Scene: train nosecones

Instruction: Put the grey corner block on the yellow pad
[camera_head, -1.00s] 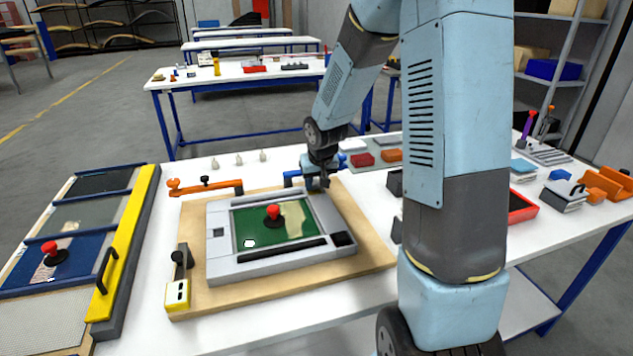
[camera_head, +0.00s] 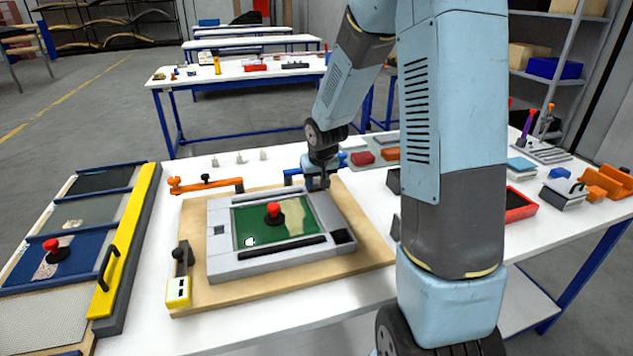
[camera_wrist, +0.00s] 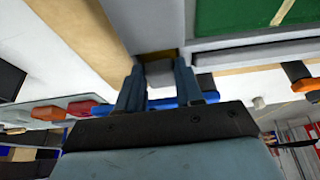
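My gripper (camera_head: 318,184) points down at the far right corner of the grey frame (camera_head: 268,265), which lies on a wooden board. In the wrist view, the two fingers of my gripper (camera_wrist: 159,76) stand on either side of a small grey block (camera_wrist: 159,74) and appear to touch it. The block is at the corner of the frame. A dull yellow-brown patch (camera_wrist: 158,55) shows just beyond it; I cannot tell whether this is the yellow pad. The fingertips and block are too small to make out in the head view.
A red knob (camera_head: 273,208) stands on the frame's green panel. An orange clamp (camera_head: 205,184) is at the board's back left, and a blue clamp (camera_head: 291,176) is close beside my gripper.

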